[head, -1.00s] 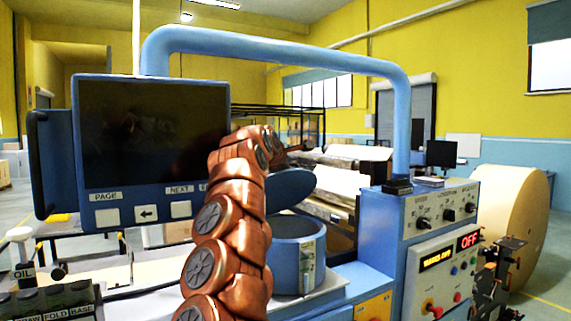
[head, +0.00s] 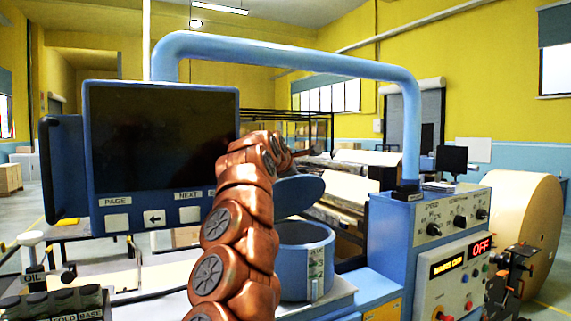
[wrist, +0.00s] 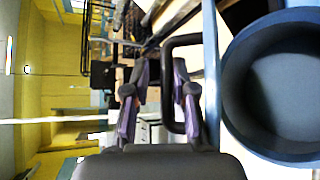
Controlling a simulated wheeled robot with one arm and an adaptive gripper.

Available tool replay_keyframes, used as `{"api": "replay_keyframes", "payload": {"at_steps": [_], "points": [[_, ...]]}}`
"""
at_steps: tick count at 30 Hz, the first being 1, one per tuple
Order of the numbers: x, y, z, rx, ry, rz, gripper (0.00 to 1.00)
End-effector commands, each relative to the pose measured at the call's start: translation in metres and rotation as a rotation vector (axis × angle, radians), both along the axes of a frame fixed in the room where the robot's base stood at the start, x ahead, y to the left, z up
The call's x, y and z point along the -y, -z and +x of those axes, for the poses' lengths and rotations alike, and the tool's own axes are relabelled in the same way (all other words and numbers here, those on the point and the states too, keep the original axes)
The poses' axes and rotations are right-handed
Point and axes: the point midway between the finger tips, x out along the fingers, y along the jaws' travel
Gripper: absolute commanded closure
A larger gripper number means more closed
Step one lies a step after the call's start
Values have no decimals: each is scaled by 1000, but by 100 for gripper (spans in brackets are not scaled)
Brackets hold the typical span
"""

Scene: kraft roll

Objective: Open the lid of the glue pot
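The glue pot (head: 304,262) is a blue round pot with a paper label, standing right of my copper arm in the head view. Its lid (head: 299,192), a blue disc, is raised and tilted above the rim. In the wrist view the open pot (wrist: 238,90) shows its dark inside at the right. The lid (wrist: 211,60) appears there nearly edge-on as a blue strip, with a black loop handle (wrist: 182,40) on its left. My gripper (wrist: 160,75) has its purple-grey fingers apart; the right finger overlaps the handle loop. Contact is unclear.
A blue-framed screen (head: 160,135) stands left of my arm, under a blue tubular arch (head: 290,52). A control cabinet (head: 390,235) with knobs and a red OFF display stands right of the pot. A large kraft roll (head: 535,215) is at far right.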

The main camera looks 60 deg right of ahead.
Motion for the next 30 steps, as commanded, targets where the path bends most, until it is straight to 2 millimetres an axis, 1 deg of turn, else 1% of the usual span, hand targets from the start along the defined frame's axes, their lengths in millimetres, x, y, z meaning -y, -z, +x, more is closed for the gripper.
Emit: {"api": "replay_keyframes", "payload": {"at_steps": [7,18,30], "points": [[-11,-8,1,5,-4,-8,77],[-21,-8,-1,2,-6,-3,77],[-38,-21,-1,6,-8,-17,77]]}}
